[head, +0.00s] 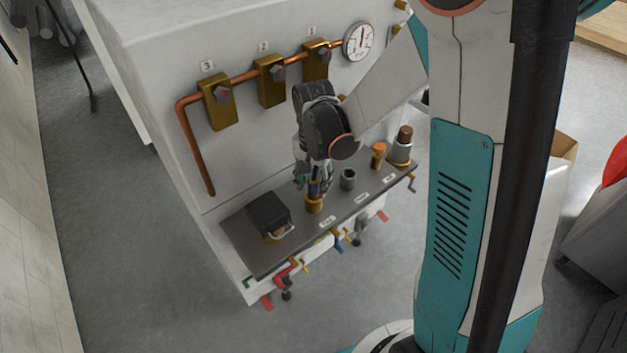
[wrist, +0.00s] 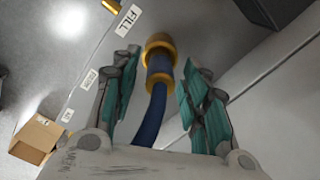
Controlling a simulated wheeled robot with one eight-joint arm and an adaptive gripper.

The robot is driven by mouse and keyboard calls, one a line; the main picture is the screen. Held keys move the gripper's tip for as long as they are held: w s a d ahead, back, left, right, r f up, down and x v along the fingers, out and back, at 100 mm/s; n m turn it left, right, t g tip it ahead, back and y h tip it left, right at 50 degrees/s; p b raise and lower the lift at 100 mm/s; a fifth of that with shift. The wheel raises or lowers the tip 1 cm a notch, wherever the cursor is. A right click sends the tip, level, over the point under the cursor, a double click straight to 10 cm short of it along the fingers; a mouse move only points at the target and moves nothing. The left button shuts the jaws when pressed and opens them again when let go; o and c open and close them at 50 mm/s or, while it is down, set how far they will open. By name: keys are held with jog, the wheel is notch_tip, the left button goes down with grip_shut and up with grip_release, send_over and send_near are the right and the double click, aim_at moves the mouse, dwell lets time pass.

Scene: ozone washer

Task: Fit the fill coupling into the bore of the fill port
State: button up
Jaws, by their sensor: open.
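The fill coupling (wrist: 160,65) is a blue and brass fitting on a blue hose (wrist: 153,115). In the wrist view it sits between my spread fingers, apart from both. My gripper (wrist: 165,92) is open, and in the head view my gripper (head: 313,182) hangs just above the shelf. Below it a brass collar (head: 314,205) stands upright on the shelf, with blue showing just above it. The collar is beside the FILL label (wrist: 129,20), where the fill port is. The coupling's lower end and the bore are hidden, so I cannot tell how deep it sits.
The dark shelf (head: 247,247) carries a black box (head: 268,211) at left. A grey socket (head: 347,179), an orange-topped fitting (head: 378,156) and a brown-capped fitting (head: 401,149) stand to the right. Copper piping (head: 245,78) runs along the panel behind. Colored valve handles hang below the front edge.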

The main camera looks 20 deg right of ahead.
jog(key=shift+r, duration=0.1)
notch_tip(320, 180, up, 12)
jog(key=p, duration=0.4)
jog(key=s+r+n+t, duration=0.7)
jog(key=s+r+n, duration=0.2)
jog(key=s, duration=0.6)
jog(key=shift+r, duration=0.95)
jog(key=shift+f, duration=0.25)
